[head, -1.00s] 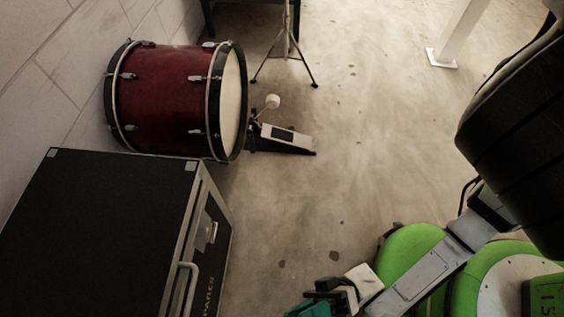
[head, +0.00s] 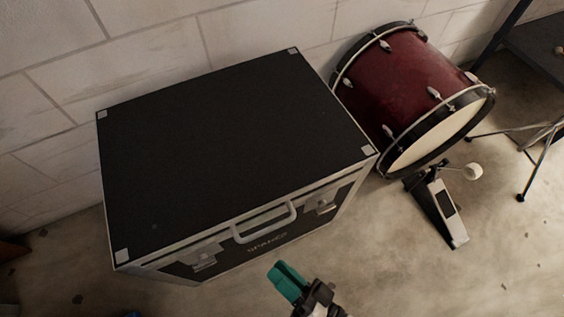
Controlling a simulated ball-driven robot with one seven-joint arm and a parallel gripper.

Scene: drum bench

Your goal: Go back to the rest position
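My gripper (head: 290,283) shows at the bottom edge of the head view, right of centre. It has a teal part at its tip and a black body behind it. It appears in front of the handle side of a black flight case (head: 230,140), seemingly apart from it. Only one teal piece shows clearly, so I cannot tell whether the fingers are open or shut, or whether anything is between them. The rest of my arm is mostly out of view.
A dark red bass drum (head: 405,85) lies on its side by the block wall (head: 150,35), right of the case. A drum pedal (head: 440,210) stands before its head. A black table (head: 535,50) and stand legs are at far right. The floor (head: 400,275) in front is clear.

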